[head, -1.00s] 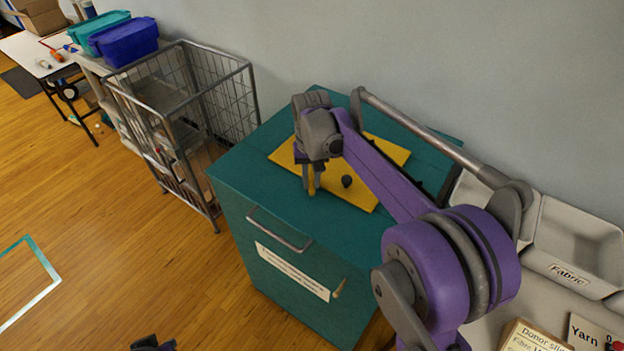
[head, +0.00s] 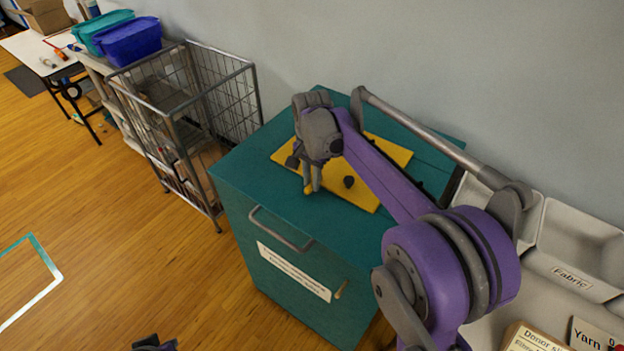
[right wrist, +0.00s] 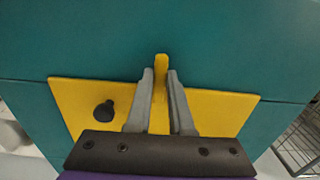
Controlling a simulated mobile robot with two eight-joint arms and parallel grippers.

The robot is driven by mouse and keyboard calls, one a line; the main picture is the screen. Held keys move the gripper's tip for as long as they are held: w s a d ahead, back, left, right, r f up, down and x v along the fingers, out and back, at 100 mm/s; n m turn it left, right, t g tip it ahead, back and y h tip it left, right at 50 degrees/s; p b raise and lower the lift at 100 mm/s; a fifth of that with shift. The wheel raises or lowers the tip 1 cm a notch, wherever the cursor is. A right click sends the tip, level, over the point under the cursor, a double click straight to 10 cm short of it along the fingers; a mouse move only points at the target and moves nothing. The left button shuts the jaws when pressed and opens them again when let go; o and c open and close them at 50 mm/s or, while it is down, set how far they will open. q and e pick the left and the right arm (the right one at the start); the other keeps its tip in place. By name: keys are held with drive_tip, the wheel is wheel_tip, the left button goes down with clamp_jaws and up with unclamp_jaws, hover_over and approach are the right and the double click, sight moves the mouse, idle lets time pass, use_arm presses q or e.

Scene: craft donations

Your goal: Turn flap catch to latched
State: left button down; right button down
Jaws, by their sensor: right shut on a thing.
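A teal cabinet (head: 235,200) has a yellow flap plate (head: 395,152) on its top. A narrow yellow bar, which looks like the flap catch (right wrist: 161,66), sticks out past the plate's edge in the right wrist view. My right gripper (head: 311,187) is over the plate, pointing down, shut on this bar, with one finger on each side; it also shows in the right wrist view (right wrist: 161,78). The head view shows little of the bar below the fingers. A dark piece of mine, perhaps the left gripper, shows at the bottom edge; its jaws cannot be made out.
A black knob (head: 349,182) stands on the plate beside my right fingers. The cabinet front has a bar handle (head: 281,230) and a white label (head: 293,271). A wire cage cart (head: 185,120) stands left; grey bins (head: 580,240) are right.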

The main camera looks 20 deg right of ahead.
sight(311, 184)
idle(0.5)
drive_tip(key=c, duration=0.8)
unclamp_jaws()
wheel_tip(311, 184, up, 11)
drive_tip(key=shift+p, duration=0.4)
drive_tip(key=shift+f, duration=0.1)
